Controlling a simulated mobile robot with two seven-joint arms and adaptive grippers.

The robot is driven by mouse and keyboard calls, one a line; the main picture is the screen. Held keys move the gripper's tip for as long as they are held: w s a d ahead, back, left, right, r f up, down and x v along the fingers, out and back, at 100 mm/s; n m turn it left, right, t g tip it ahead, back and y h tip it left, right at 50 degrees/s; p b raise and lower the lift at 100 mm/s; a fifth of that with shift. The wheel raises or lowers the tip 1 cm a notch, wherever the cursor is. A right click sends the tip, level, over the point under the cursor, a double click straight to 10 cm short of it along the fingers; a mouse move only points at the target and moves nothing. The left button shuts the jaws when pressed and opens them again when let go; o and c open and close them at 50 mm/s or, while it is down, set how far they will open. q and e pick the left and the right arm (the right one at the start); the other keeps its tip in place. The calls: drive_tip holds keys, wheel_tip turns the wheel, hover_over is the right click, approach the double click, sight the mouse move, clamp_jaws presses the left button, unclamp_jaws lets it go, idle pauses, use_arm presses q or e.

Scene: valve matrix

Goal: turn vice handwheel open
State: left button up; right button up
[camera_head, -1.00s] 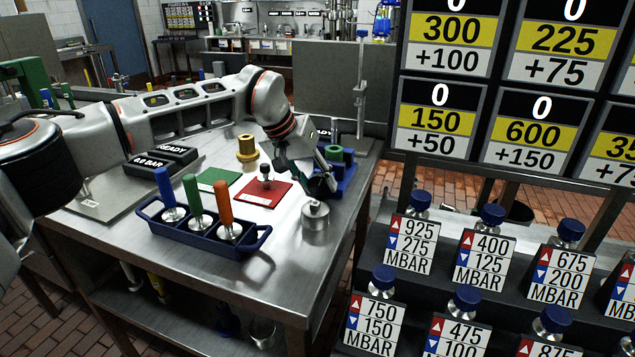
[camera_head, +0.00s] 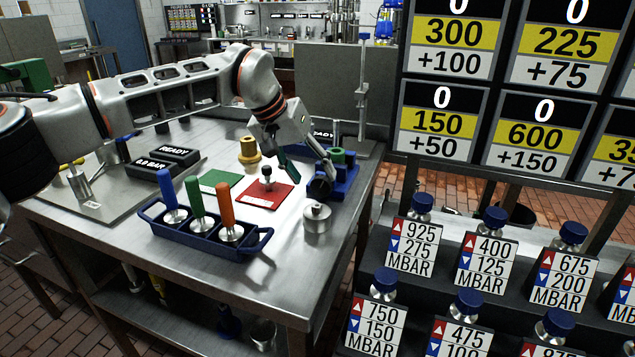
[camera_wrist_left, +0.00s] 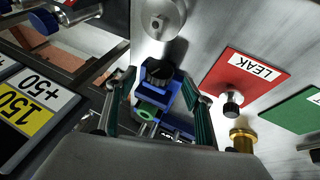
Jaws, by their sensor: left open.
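The blue vice (camera_head: 345,180) stands near the right edge of the steel table, with a green ring part (camera_head: 337,155) at its top. Its dark handwheel (camera_head: 319,187) faces the front left. In the left wrist view the handwheel (camera_wrist_left: 159,72) lies between the fingertips in the picture, with the blue vice body (camera_wrist_left: 172,98) and green ring behind it. My left gripper (camera_head: 307,168) is open, its two green-padded fingers spread above and to the left of the handwheel. I cannot tell whether a finger touches it. My right gripper is out of view.
A metal cylinder (camera_head: 317,217) stands in front of the vice. A red card (camera_head: 263,199) with a small knob, a brass part (camera_head: 248,150) and a blue rack (camera_head: 205,243) of coloured handles lie to the left. A sign board (camera_head: 500,90) rises at right.

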use_arm(q)
drive_tip(key=v, duration=0.7)
drive_tip(key=shift+s+r, duration=0.1)
